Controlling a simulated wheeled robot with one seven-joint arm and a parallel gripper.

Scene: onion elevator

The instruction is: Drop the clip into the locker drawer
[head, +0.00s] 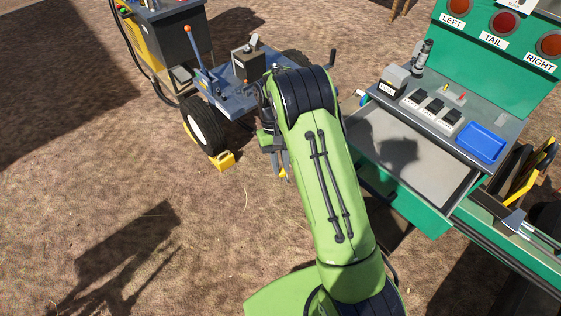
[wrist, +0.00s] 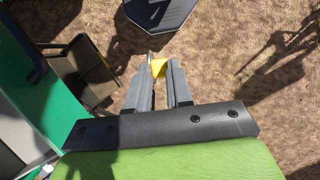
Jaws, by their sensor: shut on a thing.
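My gripper (wrist: 156,80) is shut on a small yellow piece, the clip (wrist: 159,66), which shows between the fingertips in the wrist view. A thin grey metal part shows beside the yellow. In the head view my gripper (head: 281,172) hangs over bare ground, left of the locker drawer (head: 445,222), with a bit of yellow at its tip. The drawer is pulled out from the green locker. Its grey inside looks empty, with a dark shadow across it; my arm hides its left edge.
A blue tray (head: 482,143) and switch boxes (head: 432,110) stand on the bench behind the drawer. A wheeled cart (head: 235,85) with a yellow chock (head: 222,161) at its tyre is to the left. Tools hang at the right. Open ground lies left of my arm.

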